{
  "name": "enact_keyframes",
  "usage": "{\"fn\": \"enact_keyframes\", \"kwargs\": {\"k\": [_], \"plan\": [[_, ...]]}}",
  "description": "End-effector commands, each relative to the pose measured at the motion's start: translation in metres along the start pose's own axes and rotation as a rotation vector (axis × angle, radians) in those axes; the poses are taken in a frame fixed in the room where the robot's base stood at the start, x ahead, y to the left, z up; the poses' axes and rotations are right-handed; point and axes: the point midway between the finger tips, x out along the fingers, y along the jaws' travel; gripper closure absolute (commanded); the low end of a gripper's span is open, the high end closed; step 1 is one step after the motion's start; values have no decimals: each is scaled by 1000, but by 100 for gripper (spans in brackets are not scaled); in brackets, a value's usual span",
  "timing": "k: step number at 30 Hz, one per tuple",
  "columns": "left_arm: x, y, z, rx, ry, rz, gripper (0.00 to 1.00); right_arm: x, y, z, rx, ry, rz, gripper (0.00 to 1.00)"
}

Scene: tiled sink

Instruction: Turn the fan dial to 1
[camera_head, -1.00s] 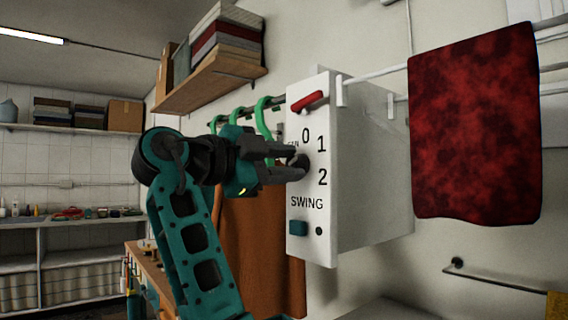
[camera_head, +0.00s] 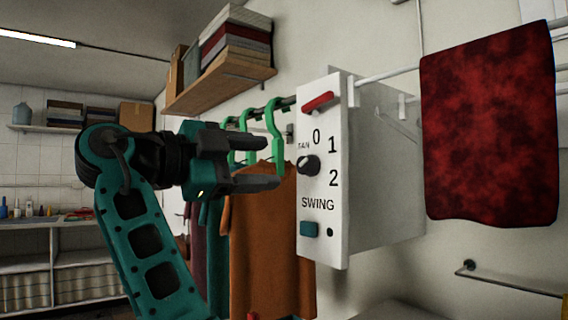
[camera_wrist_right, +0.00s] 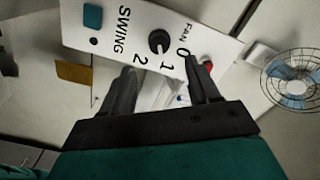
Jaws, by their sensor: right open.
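The fan dial (camera_head: 308,165) is a round black knob on the front of a white control box (camera_head: 322,235), with 0, 1 and 2 printed around it. It also shows in the right wrist view (camera_wrist_right: 160,42), with a small pale mark; I cannot tell for sure which number it points at. My right gripper (camera_head: 272,163) is open and empty, to the left of the dial and apart from it. In the right wrist view its fingertips (camera_wrist_right: 160,68) are spread, with the dial beyond the gap. My left gripper is not in view.
The box also has a red switch (camera_head: 318,102) above and a teal SWING button (camera_head: 309,229) below. Clothes (camera_head: 262,240) on green hangers hang behind my right gripper. A red towel (camera_head: 488,130) hangs right of the box. A fan (camera_wrist_right: 295,78) shows in the wrist view.

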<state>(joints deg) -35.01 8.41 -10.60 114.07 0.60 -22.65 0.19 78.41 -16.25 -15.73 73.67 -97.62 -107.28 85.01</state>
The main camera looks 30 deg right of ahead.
Motion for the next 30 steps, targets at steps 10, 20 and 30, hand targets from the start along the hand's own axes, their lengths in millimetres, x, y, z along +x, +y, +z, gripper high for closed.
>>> {"fn": "enact_keyframes", "kwargs": {"k": [10, 20, 30], "plan": [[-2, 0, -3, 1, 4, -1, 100, -52, 0, 0, -1, -1, 1, 39], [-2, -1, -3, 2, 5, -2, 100, -56, 0, 0, 0, 0, 1, 39], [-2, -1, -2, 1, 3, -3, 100, -56, 0, 0, 0, 0, 1, 39]]}}
